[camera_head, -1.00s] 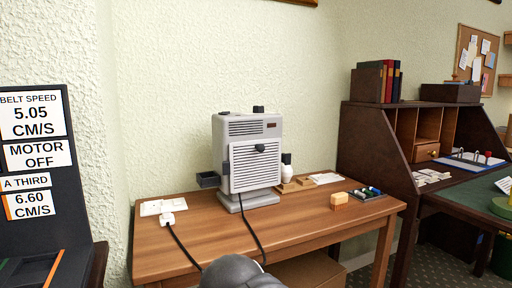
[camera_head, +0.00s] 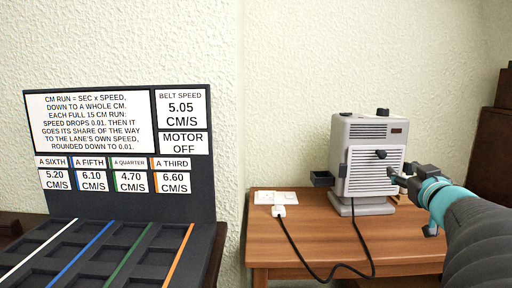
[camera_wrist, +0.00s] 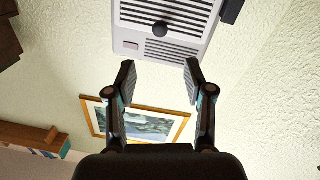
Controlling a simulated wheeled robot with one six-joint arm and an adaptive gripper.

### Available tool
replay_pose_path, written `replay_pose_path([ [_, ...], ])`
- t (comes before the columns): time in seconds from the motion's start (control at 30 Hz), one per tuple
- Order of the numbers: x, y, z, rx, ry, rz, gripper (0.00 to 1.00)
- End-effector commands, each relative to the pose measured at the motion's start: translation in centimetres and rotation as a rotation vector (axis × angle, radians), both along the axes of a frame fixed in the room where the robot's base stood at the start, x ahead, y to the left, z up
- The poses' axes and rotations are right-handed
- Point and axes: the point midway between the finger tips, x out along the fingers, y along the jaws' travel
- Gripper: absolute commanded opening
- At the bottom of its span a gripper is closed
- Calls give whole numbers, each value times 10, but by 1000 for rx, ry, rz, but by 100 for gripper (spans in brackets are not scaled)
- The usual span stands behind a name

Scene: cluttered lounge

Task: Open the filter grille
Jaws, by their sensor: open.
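A grey box-shaped appliance (camera_head: 352,138) stands on the wooden table in the head view. Its slatted filter grille (camera_head: 368,176) covers the lower front and looks shut, with a black knob (camera_head: 381,154) near its top edge. In the wrist view the picture is upside down; the grille (camera_wrist: 172,12) and its knob (camera_wrist: 160,29) show at the top. My gripper (camera_head: 402,177) is in front of the grille's right side in the head view. Its two fingers (camera_wrist: 159,82) are apart with nothing between them, and the knob lies beyond the fingertips, not touched.
A wooden table (camera_head: 300,235) carries a white socket block (camera_head: 276,197) with a plug and black cable. A dark lane board with signs (camera_head: 125,130) stands at left. A framed picture (camera_wrist: 150,125) hangs on the wall.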

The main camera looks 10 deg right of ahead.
Motion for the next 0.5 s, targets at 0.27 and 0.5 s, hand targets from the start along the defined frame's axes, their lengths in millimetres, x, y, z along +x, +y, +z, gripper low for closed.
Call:
replay_pose_path([
  [0.27,37,-10,-1,2,0,5,53],
  [0.5,80,-23,-1,2,0,4,53],
])
